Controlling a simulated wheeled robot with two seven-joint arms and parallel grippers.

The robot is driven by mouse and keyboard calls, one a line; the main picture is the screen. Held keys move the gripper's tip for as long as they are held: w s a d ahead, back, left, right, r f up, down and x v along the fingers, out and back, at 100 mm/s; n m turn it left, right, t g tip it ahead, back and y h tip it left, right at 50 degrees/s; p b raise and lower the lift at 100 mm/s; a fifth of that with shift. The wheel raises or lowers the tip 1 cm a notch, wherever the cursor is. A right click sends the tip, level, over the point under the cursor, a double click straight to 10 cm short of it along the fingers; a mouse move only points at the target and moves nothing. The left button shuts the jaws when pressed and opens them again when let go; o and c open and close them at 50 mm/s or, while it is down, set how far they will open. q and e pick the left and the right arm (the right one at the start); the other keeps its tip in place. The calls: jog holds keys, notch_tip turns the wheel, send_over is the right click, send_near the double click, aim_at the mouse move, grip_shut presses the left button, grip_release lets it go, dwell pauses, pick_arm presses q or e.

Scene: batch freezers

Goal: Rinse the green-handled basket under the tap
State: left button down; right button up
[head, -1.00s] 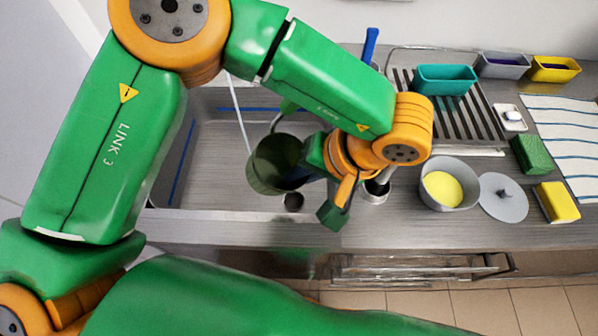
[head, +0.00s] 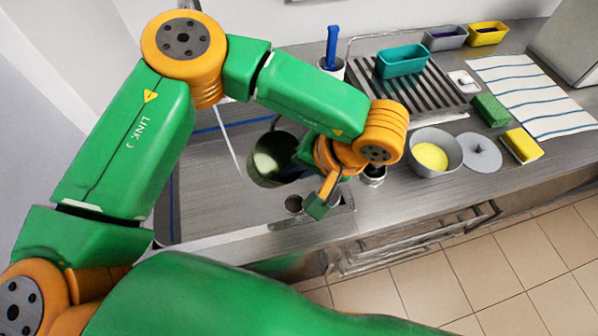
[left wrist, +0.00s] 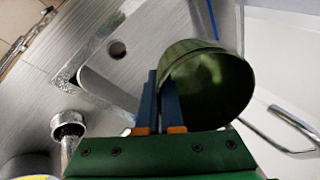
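The basket (head: 268,172) is a round, dark green vessel over the sink, with its mouth facing up toward the head camera and a pale patch inside. A green curved strip, perhaps its handle, rises at its rim. In the left wrist view the basket (left wrist: 215,85) is right beside the fingers. My left gripper (head: 288,174) has its dark blue fingers close together at the basket's side; in the left wrist view the gripper (left wrist: 159,78) appears shut on its edge. A thin pale line left of the basket may be water; I cannot tell. The tap's spout is not clearly visible. My right gripper is out of view.
The sink (head: 205,190) has a blue line along its wall. On the counter to the right are a grey pot (head: 449,139) with yellow contents, a grey lid (head: 481,153), a yellow sponge (head: 521,145), a green block (head: 491,110) and a teal bin (head: 402,61) on a drain rack.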

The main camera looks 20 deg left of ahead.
aim_at(263, 161)
pick_arm(q)
jog(key=shift+n+g, duration=0.5)
jog(key=shift+n, duration=0.3)
jog(key=a+f, duration=0.1)
jog(key=a, duration=0.1)
jog(key=a+f+p, duration=0.1)
jog(key=a, duration=0.2)
jog(key=w+a+f, duration=0.1)
jog(key=a, duration=0.1)
jog(key=shift+a, duration=0.4)
jog(key=w+a+f+b, duration=0.2)
jog(key=w+a+b, duration=0.5)
jog(key=w+a, duration=0.2)
jog(key=shift+w+a+f, duration=0.4)
jog(key=shift+w, duration=0.2)
jog(key=shift+w+d, duration=0.1)
jog(key=shift+p, duration=0.6)
